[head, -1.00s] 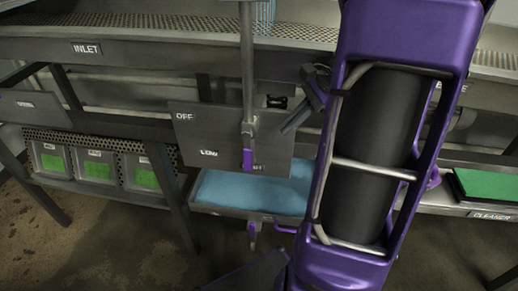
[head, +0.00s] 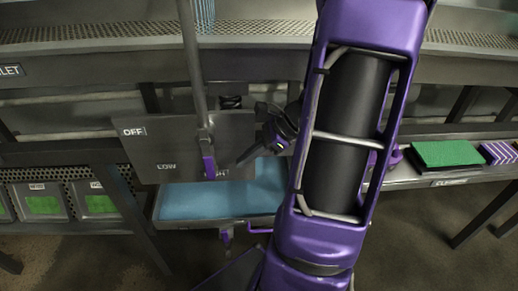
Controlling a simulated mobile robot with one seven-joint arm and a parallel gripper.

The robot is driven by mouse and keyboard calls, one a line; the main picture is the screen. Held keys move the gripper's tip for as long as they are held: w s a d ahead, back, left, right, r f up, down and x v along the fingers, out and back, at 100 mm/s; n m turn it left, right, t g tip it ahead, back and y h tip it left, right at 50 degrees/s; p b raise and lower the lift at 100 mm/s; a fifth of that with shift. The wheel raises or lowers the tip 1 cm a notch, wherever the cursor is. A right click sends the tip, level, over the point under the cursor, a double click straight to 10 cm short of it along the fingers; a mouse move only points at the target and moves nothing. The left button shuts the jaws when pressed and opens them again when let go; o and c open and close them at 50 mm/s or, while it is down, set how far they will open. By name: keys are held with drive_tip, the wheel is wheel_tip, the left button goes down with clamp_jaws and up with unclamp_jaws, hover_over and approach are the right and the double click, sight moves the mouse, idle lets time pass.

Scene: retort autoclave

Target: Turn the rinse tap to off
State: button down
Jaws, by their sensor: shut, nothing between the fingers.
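The rinse tap has a grey pipe (head: 192,70) coming down to a lever with a purple handle (head: 209,166). The handle points down in front of a grey panel (head: 150,150) marked OFF at upper left and LOW at lower middle. The handle lies right of LOW, over a third label (head: 222,172) that it partly covers. My gripper (head: 240,161) is just right of the handle, its dark fingers shut and pointing down-left. A small gap shows between fingertips and handle in the picture; depth is hard to tell.
A blue-filled tray (head: 215,201) sits below the panel. Lidded boxes with green contents (head: 43,203) stand on a lower shelf at left. A green pad (head: 446,153) and a purple striped item (head: 499,152) lie on the right shelf. A perforated trough (head: 100,33) runs above.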

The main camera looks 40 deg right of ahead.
sight(207, 156)
drive_tip(key=shift+w+a+f, duration=0.25)
drive_tip(key=shift+w+a, duration=0.45)
drive_tip(key=shift+a, duration=0.35)
drive_tip(key=shift+w+a+f, duration=0.25)
drive_tip(key=shift+w+a, duration=0.45)
drive_tip(key=shift+a, duration=0.3)
